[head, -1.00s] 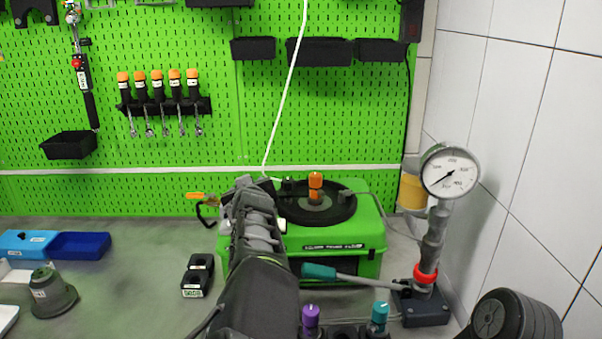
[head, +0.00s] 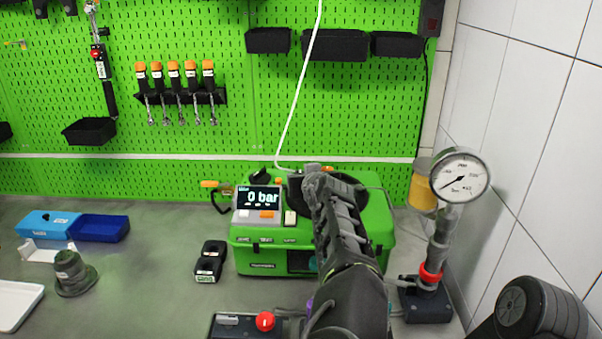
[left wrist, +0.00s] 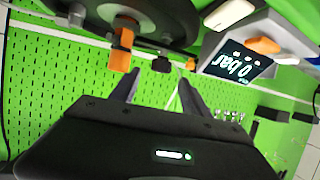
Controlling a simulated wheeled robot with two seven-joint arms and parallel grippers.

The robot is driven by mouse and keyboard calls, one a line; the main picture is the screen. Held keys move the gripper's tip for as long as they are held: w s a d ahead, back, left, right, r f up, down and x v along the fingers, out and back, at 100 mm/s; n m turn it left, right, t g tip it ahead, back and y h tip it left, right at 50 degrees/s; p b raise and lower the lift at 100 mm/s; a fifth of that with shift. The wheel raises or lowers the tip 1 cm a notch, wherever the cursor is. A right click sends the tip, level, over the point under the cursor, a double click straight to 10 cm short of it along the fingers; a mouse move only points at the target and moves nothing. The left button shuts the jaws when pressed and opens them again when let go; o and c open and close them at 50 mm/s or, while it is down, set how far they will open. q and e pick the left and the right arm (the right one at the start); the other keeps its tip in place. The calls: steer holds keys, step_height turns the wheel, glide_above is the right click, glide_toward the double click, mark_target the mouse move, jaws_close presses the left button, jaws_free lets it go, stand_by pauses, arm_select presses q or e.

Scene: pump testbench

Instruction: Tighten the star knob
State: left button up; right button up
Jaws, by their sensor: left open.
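The green pump box (head: 270,264) stands on the bench with a black round disc (head: 350,190) on its top. My left gripper (head: 316,178) is over the box top and hides part of the disc. In the left wrist view my left gripper (left wrist: 158,92) is open, with nothing visible between its fingers. An orange upright handle (left wrist: 121,50) stands just beyond the fingers, and a small black knob (left wrist: 161,64) shows between the fingertips, apart from them. I cannot tell which part is the star knob. The display (head: 259,198) reads 0 bar. My right gripper is out of view.
A pressure gauge (head: 459,177) on a hand pump stands at right by the tiled wall. A red button (head: 265,321) sits on a box at the front. A black double block (head: 210,261) and blue trays (head: 99,228) are at left. A white cable hangs behind the box.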

arm_select(q)
steer(key=p+x, duration=0.2)
steer(key=x, duration=0.3)
steer(key=shift+w, duration=0.2)
steer(key=shift+w+a+f, duration=0.15)
steer(key=shift+w+f, duration=0.1)
steer(key=shift+w, duration=0.15)
steer(key=shift+c, duration=0.2)
jaws_close()
